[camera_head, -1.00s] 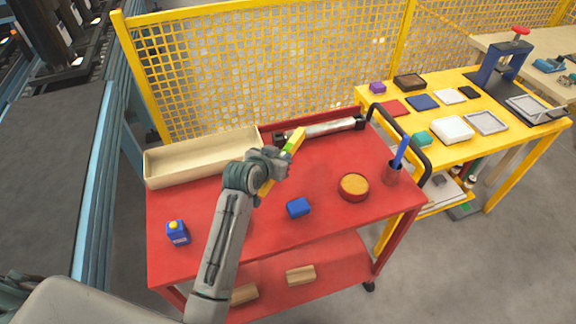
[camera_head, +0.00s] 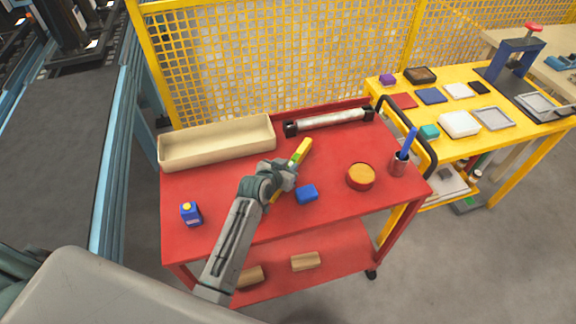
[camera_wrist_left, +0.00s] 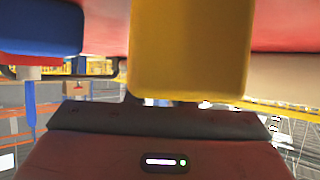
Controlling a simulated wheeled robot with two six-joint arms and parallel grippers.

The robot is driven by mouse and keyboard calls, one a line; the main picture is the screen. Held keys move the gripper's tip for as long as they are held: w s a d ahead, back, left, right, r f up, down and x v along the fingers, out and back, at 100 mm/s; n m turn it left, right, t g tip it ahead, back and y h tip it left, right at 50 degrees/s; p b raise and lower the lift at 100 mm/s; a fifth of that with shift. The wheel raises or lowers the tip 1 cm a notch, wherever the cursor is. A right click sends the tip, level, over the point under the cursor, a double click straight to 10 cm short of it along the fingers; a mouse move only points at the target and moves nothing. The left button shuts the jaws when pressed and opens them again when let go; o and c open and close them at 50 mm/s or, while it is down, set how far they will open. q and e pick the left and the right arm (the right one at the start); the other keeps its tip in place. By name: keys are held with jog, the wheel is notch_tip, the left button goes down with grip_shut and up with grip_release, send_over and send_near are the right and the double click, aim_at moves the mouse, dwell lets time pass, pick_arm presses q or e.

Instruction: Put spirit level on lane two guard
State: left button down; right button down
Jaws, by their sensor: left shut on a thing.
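The spirit level (camera_head: 302,151) is a yellow bar with a green patch. My left gripper (camera_head: 283,178) is shut on it above the red cart top, left of the blue block. The bar slants, its far end up and right in the head view; the gripper hides its middle. In the left wrist view the level (camera_wrist_left: 190,50) is a large yellow shape at top centre. I cannot tell which part is the lane two guard; a yellow mesh fence (camera_head: 300,60) stands behind the cart. My right gripper is not in view.
The red cart (camera_head: 225,205) carries a beige tray (camera_head: 215,150), a silver roller (camera_head: 330,120), a blue block (camera_head: 307,194), a round tin (camera_head: 361,177), a pen cup (camera_head: 398,165) and a blue bottle (camera_head: 190,213). A yellow table (camera_head: 460,145) stands right; a dark conveyor (camera_head: 60,140) runs left.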

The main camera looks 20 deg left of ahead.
pick_arm(q)
jog(key=c, duration=1.3)
grip_release()
jog(key=shift+o, duration=0.2)
jog(key=shift+s+r, duration=0.1)
jog(key=shift+s, duration=0.05)
